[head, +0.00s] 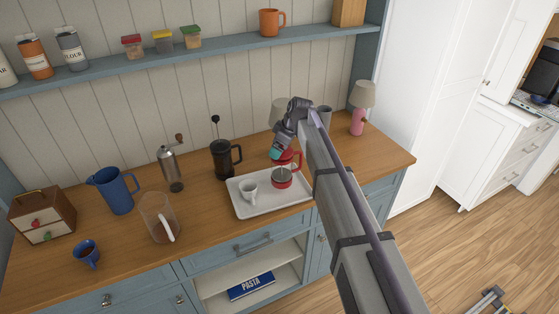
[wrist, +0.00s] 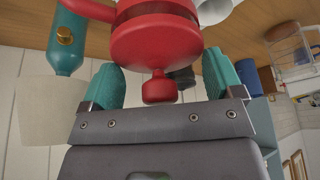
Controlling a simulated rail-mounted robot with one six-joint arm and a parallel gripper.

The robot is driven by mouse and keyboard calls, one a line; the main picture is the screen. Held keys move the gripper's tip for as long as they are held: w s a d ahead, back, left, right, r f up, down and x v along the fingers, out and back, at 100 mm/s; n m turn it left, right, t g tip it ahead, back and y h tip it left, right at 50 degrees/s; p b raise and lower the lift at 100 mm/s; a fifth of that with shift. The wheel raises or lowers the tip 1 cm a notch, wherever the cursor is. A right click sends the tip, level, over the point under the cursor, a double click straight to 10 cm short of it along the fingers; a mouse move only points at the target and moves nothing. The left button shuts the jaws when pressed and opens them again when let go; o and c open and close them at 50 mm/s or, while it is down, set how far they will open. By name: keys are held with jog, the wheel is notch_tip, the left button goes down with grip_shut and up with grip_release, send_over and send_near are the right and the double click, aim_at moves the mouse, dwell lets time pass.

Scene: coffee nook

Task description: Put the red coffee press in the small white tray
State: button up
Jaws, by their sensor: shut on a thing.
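The red coffee press (head: 282,178) has a red lid, handle and base, and appears over the right part of the small white tray (head: 245,212). I cannot tell whether its base touches the tray. My gripper (head: 280,152) is at the top of the press. In the wrist view my gripper (wrist: 163,75) has teal fingers on both sides of the red press's lid (wrist: 155,42), with the knob between them. The press's lower part is mostly out of the wrist view.
A black press (head: 221,160) stands behind the tray, with a grinder (head: 171,168) to its left. A glass pitcher (head: 157,220), blue jug (head: 114,190) and blue mug (head: 86,254) are farther left. A pink lamp (head: 358,122) stands at the back right. The counter's right end is clear.

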notch_tip(320, 180, down, 3)
jog(key=shift+a+f+b, duration=0.1)
jog(key=shift+f+b, duration=0.05)
jog(key=shift+b, duration=0.7)
jog(key=shift+r, duration=0.3)
jog(key=shift+f, duration=0.15)
jog(key=o, duration=1.2)
jog(key=p+v, duration=1.1)
jog(key=v, duration=0.1)
jog(key=shift+s+p, duration=0.1)
jog(key=shift+p, duration=0.2)
